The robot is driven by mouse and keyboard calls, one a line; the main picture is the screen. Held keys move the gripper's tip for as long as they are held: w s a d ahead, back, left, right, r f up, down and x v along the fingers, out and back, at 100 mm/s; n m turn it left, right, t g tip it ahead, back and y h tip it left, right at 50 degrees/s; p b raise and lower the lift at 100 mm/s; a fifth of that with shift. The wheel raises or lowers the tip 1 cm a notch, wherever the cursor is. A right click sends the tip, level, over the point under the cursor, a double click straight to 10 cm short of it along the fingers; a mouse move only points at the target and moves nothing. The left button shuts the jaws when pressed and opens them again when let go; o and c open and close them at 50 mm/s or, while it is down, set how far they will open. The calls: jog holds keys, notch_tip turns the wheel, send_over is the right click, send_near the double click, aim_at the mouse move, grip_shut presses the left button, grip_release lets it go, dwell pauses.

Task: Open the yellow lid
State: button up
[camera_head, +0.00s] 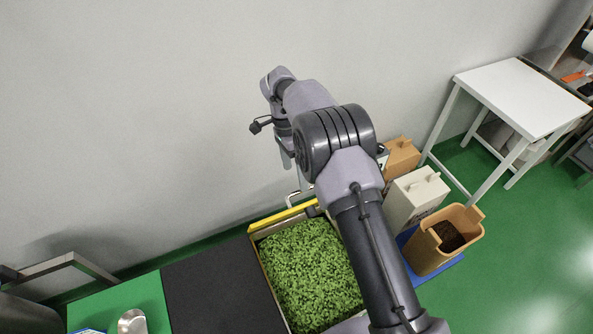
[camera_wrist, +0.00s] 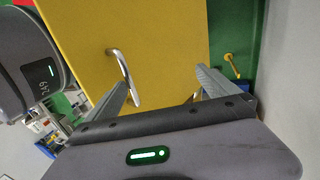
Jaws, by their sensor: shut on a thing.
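The yellow lid (camera_head: 283,216) shows in the head view as a narrow yellow strip along the back edge of a box of green leaves (camera_head: 308,272). The box's top is uncovered and the leaves are visible. In the wrist view the lid's flat yellow face (camera_wrist: 165,40) fills the middle. A metal handle (camera_wrist: 124,72) stands out from that face; it also shows in the head view (camera_head: 292,197) just behind the yellow strip. My gripper (camera_wrist: 163,85) is at the handle, shut on it, though the grip itself is partly hidden. In the head view my arm hides most of the gripper.
A tan container (camera_head: 401,158), a white container (camera_head: 416,198) and an open tan bin with dark contents (camera_head: 445,252) stand right of my arm. A white table (camera_head: 522,96) is at the upper right. A dark panel (camera_head: 222,290) adjoins the box's left. The wall is close behind.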

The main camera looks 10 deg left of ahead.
jog(key=shift+s+f, duration=0.1)
jog(key=shift+s, duration=0.05)
jog(key=shift+c, duration=0.9)
jog(key=shift+o, duration=0.2)
jog(key=shift+c, duration=0.3)
jog(key=shift+w+a+r, duration=0.1)
jog(key=shift+w+r, duration=0.1)
jog(key=shift+r, duration=0.15)
jog(key=shift+c, duration=0.9)
jog(key=p+v, duration=0.3)
jog(key=v, duration=0.8)
jog(key=shift+s+r+p, duration=0.15)
jog(key=shift+p, duration=0.2)
jog(key=c, duration=0.4)
jog(key=shift+r, duration=0.2)
